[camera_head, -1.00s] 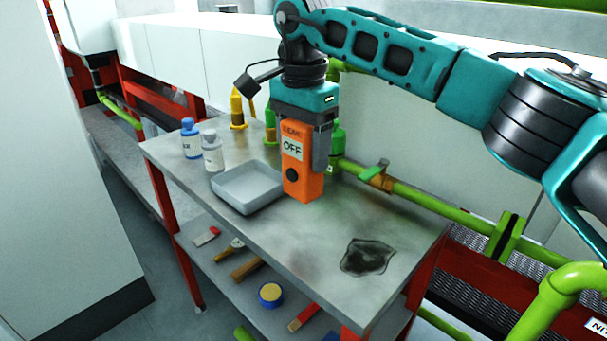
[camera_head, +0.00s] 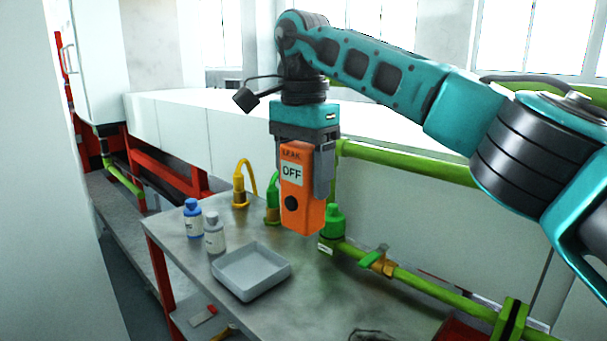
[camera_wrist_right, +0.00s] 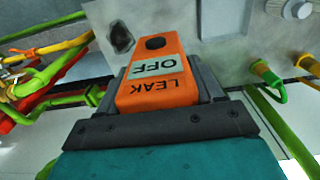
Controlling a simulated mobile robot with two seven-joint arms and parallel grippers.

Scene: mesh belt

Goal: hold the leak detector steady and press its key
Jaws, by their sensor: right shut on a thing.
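The orange leak detector (camera_head: 302,212) hangs upright from my right gripper (camera_head: 308,165), above the metal table. Its face shows the word LEAK, a pale display reading OFF and a round dark key (camera_head: 291,203) below it. The right gripper's jaws are shut around the detector's upper part. In the right wrist view the detector (camera_wrist_right: 155,92) sits between the two fingers, with its key (camera_wrist_right: 155,43) uncovered at the far end. My left gripper is not in view.
A grey tray (camera_head: 214,276) stands on the table (camera_head: 330,300) below and left of the detector. A blue-capped bottle (camera_head: 192,219) and a white bottle (camera_head: 214,236) stand beside it. A green pipe with a valve (camera_head: 378,262) runs along the table's back right.

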